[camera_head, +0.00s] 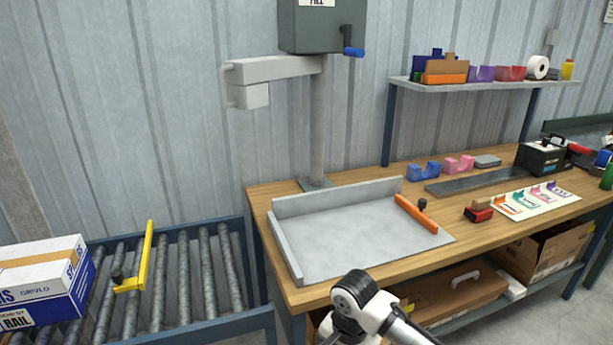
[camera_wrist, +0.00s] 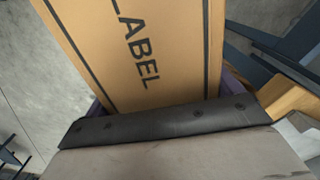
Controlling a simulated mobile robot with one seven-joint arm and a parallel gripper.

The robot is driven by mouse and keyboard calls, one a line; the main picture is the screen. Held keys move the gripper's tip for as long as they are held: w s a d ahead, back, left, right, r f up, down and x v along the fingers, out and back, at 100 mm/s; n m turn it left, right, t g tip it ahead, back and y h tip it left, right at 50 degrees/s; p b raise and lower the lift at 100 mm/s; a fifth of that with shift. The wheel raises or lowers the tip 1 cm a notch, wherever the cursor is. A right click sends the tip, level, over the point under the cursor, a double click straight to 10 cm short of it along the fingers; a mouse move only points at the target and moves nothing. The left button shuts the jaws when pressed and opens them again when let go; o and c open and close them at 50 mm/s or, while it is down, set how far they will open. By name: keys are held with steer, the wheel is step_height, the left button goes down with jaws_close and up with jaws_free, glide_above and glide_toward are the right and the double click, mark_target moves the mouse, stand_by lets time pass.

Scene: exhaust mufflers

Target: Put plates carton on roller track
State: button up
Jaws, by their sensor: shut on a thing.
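My gripper (camera_wrist: 165,98) is shut on a brown carton (camera_wrist: 150,50) in the wrist view, with a dark finger at each side of it. The carton has dark border lines and lettering of which "LABEL" is readable; its far end is cut off by the frame. I cannot tell from this lettering whether it is the plates carton. The roller track (camera_head: 207,265) is at the lower left in the head view, with bare rollers on its right part. In the head view only part of my arm shows at the bottom; gripper and held carton are out of that view.
A white and blue box (camera_head: 42,282) sits on the track's left part, beside a yellow stop bar (camera_head: 147,257) across the rollers. The wooden workbench (camera_head: 265,205) holds a grey tray (camera_head: 350,235). Brown cartons (camera_head: 550,250) stand on the bench's lower shelf.

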steer(key=w+a+f+n, duration=0.1)
steer(key=a+f+n, duration=0.1)
steer(key=f, duration=0.7)
steer(key=w+a+f+n+b, duration=0.1)
steer(key=a+f+n, duration=0.1)
steer(key=f, duration=0.8)
steer(key=w+a+f+n+b, duration=0.1)
steer(key=a+f, duration=0.3)
steer(key=f, duration=0.5)
steer(key=shift+w+f+n, duration=0.15)
steer(key=shift+w+n, duration=0.45)
steer(key=shift+n, duration=0.3)
